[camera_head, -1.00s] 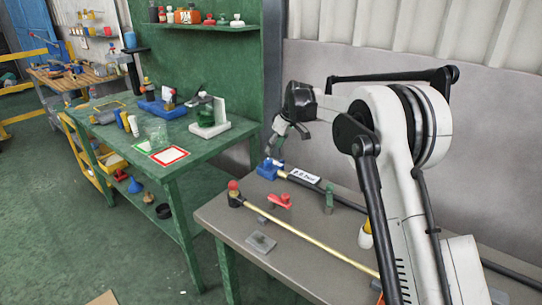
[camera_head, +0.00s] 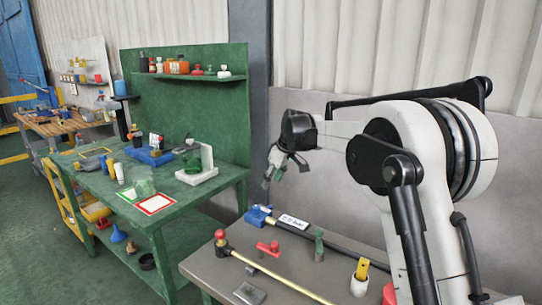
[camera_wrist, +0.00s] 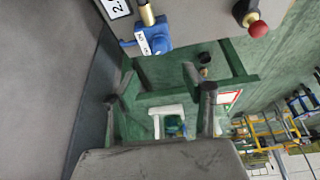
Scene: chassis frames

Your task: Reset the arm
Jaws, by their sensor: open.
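My gripper (camera_head: 277,176) hangs from the end of my raised white arm in the head view, over the far left end of the grey table. In the wrist view my gripper (camera_wrist: 160,82) has its two dark fingers apart with nothing between them. A blue fitting (camera_head: 256,217) with a labelled black hose lies on the grey table below it, and it also shows in the wrist view (camera_wrist: 152,40). My gripper is apart from everything on the table.
The grey table (camera_head: 212,268) holds a brass rod with a red knob (camera_head: 220,236), a red valve handle (camera_head: 268,248), a green piece (camera_head: 319,243) and a yellow-and-white item (camera_head: 360,278). A green workbench (camera_head: 215,185) with a back panel stands left. A grey wall is behind my arm.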

